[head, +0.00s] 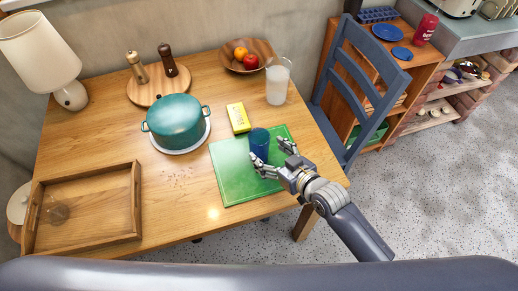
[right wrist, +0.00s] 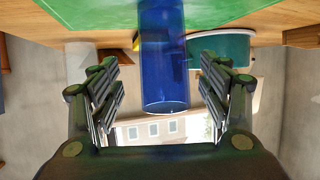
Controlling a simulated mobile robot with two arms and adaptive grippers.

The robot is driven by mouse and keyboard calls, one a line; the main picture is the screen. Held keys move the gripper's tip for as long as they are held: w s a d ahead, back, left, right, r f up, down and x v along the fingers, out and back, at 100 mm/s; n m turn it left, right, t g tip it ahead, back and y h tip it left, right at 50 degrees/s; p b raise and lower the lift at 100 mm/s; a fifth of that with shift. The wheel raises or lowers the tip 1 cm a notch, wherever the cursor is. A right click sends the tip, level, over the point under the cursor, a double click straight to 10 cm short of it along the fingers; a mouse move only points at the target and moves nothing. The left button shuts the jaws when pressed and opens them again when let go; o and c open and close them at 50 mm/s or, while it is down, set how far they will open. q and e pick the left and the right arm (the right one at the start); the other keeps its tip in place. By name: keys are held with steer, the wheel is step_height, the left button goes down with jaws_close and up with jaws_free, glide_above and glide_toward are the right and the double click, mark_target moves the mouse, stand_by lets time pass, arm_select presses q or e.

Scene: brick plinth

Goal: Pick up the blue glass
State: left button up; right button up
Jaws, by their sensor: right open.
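The blue glass (head: 259,143) stands upright on the green cutting board (head: 232,178) on the wooden table. My right gripper (head: 270,157) is open, with one finger on each side of the glass in the head view. In the right wrist view the blue glass (right wrist: 164,60) hangs upside down in the picture between the two spread fingers (right wrist: 160,92). Gaps show between the glass and both fingers there. My left gripper is not in view.
A yellow box (head: 238,118) lies just behind the glass. A teal pot (head: 175,122) stands to the left, a pitcher (head: 277,84) at the back right. A wooden tray (head: 85,208) is at the front left. A blue chair (head: 355,90) is right of the table.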

mark_target(264, 153)
steer(key=shift+s+f+p+x, duration=0.1)
steer(key=shift+f+x, duration=0.1)
steer(key=shift+x, duration=0.8)
steer(key=shift+s+f+p+x, duration=0.1)
steer(key=shift+f+x, duration=0.05)
steer(key=shift+x, duration=0.8)
steer(key=shift+s+f+p+x, duration=0.1)
steer(key=shift+s+f+x, duration=0.1)
steer(key=shift+x, duration=0.8)
steer(key=c, duration=1.3)
steer(key=shift+c, duration=0.2)
steer(key=shift+r, duration=0.2)
